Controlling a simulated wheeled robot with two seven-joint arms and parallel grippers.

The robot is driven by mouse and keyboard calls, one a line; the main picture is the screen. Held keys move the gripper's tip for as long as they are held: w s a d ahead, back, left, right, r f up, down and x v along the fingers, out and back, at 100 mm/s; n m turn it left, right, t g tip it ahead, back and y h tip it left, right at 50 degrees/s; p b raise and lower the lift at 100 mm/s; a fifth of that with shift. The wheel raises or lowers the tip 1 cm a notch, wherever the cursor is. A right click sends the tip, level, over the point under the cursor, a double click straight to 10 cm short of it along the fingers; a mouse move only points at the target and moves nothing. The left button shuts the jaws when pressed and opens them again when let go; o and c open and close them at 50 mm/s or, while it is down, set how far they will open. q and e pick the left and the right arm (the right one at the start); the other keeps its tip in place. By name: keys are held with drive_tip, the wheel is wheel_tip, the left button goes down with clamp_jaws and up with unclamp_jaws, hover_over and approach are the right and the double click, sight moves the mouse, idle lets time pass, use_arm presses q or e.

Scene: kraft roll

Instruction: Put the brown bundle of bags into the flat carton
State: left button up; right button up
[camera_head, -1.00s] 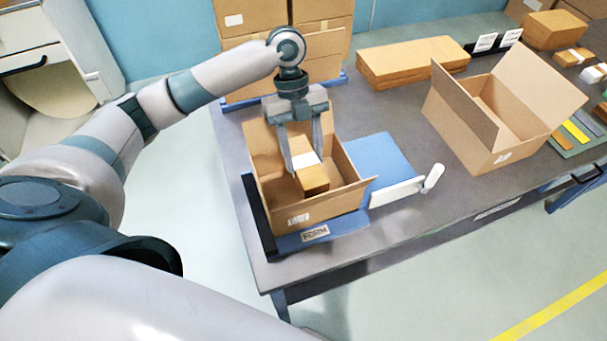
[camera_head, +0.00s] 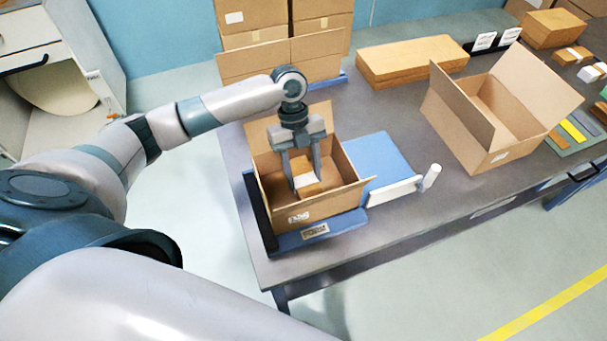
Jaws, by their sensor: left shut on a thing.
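My left gripper (camera_head: 302,178) points down inside the open carton (camera_head: 318,205) on the blue form plate at the table's near left corner. It is shut on the brown bundle of bags (camera_head: 309,190), which has a white band partly covered by the fingers. The bundle is inside the carton's walls, low down; the front wall hides its lower part, so I cannot tell whether it touches the bottom. The carton's flaps stand open. My right gripper is not in view.
A second open carton (camera_head: 482,130) stands to the right with its flaps up. A flat brown stack (camera_head: 412,63) lies at the back. Taller boxes (camera_head: 275,50) stand behind the left carton. A white arm-like piece (camera_head: 395,190) sticks out from the blue plate (camera_head: 378,158).

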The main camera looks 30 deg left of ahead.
use_arm(q)
drive_tip(key=shift+f, duration=0.6)
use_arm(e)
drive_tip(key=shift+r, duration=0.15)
use_arm(q)
drive_tip(key=shift+f, duration=0.15)
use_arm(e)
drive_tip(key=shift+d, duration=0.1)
use_arm(q)
drive_tip(key=o, duration=1.1)
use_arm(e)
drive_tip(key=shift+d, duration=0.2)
use_arm(q)
drive_tip(key=shift+o, duration=0.2)
